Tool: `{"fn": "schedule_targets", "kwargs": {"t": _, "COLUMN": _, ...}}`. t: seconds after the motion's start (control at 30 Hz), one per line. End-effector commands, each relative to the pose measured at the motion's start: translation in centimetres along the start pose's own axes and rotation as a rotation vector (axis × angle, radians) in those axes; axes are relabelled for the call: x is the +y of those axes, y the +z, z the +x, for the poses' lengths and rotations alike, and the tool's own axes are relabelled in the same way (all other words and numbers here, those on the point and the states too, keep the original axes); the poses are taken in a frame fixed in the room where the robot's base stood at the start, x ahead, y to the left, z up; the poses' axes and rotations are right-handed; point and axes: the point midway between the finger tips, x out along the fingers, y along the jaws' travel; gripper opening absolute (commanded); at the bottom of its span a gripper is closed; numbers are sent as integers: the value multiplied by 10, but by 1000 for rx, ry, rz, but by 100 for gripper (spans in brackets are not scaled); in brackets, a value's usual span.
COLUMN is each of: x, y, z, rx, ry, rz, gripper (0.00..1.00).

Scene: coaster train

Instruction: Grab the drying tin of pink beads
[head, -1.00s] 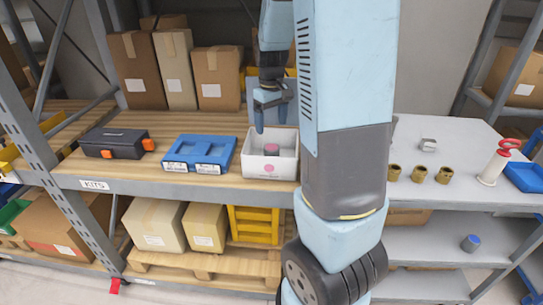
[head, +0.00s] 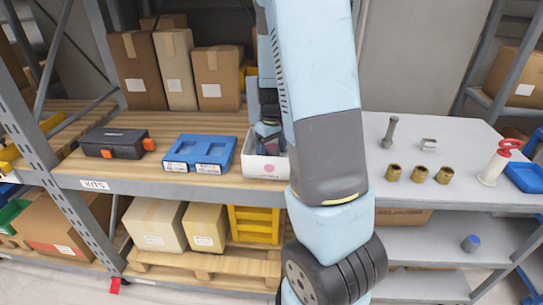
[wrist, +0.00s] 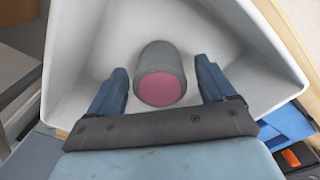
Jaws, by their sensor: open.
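The tin of pink beads (wrist: 161,75) is a small grey cylinder with a pink end, inside a white bin. The white bin (head: 249,165) stands on the wooden shelf and has a pink dot on its front. My gripper (wrist: 163,80) is open in the wrist view, with one blue finger on each side of the tin and a gap on both sides. In the head view my gripper (head: 268,140) is down inside the bin, and the tin is hidden there behind it and the bin wall.
A blue case (head: 199,153) and a black toolbox (head: 115,143) stand left of the bin. Cardboard boxes (head: 216,78) stand behind. On the grey bench to the right are several brass pieces (head: 419,174), a grey bolt-like part (head: 389,131) and a red-handled white item (head: 494,167).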

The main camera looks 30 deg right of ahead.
Motion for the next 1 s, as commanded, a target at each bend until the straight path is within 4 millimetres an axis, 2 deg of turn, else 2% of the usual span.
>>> {"fn": "schedule_targets", "kwargs": {"t": 0.2, "x": 0, "y": 0, "z": 0, "rx": 1, "ry": 0, "rz": 0, "gripper": 83}}
{"fn": "schedule_targets", "kwargs": {"t": 0.83, "x": 1, "y": 0, "z": 0, "rx": 1, "ry": 0, "rz": 1, "gripper": 23}}
{"fn": "schedule_targets", "kwargs": {"t": 0.87, "x": 1, "y": 0, "z": 0, "rx": 1, "ry": 0, "rz": 1, "gripper": 20}}
{"fn": "schedule_targets", "kwargs": {"t": 1.0, "x": 1, "y": 0, "z": 0, "rx": 1, "ry": 0, "rz": 1, "gripper": 20}}
